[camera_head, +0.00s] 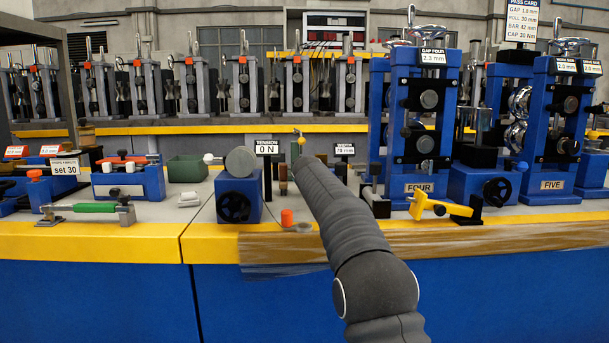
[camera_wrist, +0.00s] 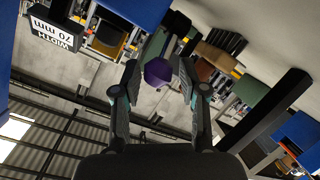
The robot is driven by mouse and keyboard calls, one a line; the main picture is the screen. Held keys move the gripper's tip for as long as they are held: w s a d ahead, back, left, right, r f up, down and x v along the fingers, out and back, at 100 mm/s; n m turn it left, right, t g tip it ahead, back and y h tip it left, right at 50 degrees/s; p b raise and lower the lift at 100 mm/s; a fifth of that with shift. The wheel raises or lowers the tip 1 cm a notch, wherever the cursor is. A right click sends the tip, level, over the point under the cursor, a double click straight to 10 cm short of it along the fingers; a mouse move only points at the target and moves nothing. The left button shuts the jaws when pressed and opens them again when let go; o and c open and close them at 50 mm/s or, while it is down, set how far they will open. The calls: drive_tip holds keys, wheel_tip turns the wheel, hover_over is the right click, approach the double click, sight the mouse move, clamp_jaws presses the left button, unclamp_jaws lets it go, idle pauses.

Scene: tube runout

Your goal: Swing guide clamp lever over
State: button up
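A yellow lever (camera_head: 428,206) sits on a black block at the bench front, below the blue stand labelled FOUR (camera_head: 418,120). It looks like the guide clamp lever, though no label names it. It points up and left. My arm rises from the bottom middle, and its far end stands over the bench left of that stand. My gripper is mostly hidden there in the head view. In the wrist view my gripper (camera_wrist: 158,66) has its two fingers apart. A purple faceted piece (camera_wrist: 158,73) shows between the fingertips; I cannot tell whether it touches them. The yellow lever is not recognisable in the wrist view.
The blue unit with a round black knob (camera_head: 234,206) is left of my arm. A small orange cylinder (camera_head: 287,217) stands near the yellow bench edge (camera_head: 215,242). Stand FIVE (camera_head: 551,130) is at the right. Blue fixtures and a green bin (camera_head: 187,169) stand at the left.

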drive_tip(key=shift+s+r, duration=0.1)
drive_tip(key=shift+s+r, duration=0.2)
drive_tip(key=shift+s, duration=0.3)
drive_tip(key=v, duration=1)
drive_tip(key=shift+s, duration=0.4)
drive_tip(key=s+d+m+g+h+p, duration=0.1)
drive_tip(key=s+d+m+g+p, duration=0.3)
drive_tip(key=s, duration=0.8)
drive_tip(key=s+d+g+h+p, duration=0.1)
drive_tip(key=s+d, duration=0.5)
drive_tip(key=s, duration=0.7)
drive_tip(key=s+f+m+g+p, duration=0.1)
drive_tip(key=s+f, duration=0.3)
drive_tip(key=s, duration=0.5)
drive_tip(key=s+f+m+g+y+p, duration=0.1)
drive_tip(key=s+f+g+p, duration=0.1)
drive_tip(key=s+f, duration=0.3)
drive_tip(key=s+f+g+y+p, duration=0.1)
drive_tip(key=s+f, duration=0.3)
drive_tip(key=s, duration=0.9)
drive_tip(key=shift+s+f+m, duration=0.2)
drive_tip(key=shift+s+m, duration=0.2)
